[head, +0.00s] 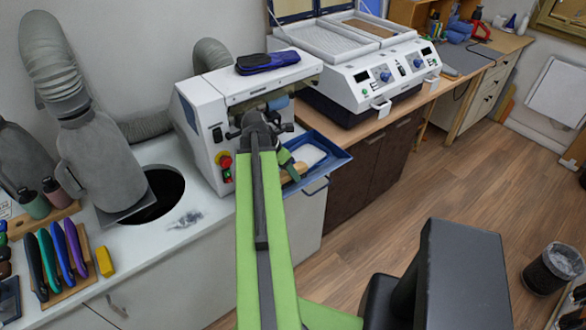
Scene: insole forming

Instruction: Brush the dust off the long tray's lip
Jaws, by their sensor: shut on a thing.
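The long tray (336,163) is blue and juts out from the right front of the white grinding machine, low down. A pale white patch (308,154) shows inside it; I cannot tell if it is dust or bare surface. My gripper (287,163) is at the tray's left end, pointing down and partly hidden by my green arm. It is shut on a wooden-looking brush (296,170), of which only a small tan part shows. The bristles are hidden, and I cannot tell whether the brush touches the tray's lip.
The white machine (205,112) with a red button and a blue-black pouch (267,62) on top stands behind my arm. A heating unit (375,75) is to the right. Grey dust (186,219) lies on the white counter by a round hole.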

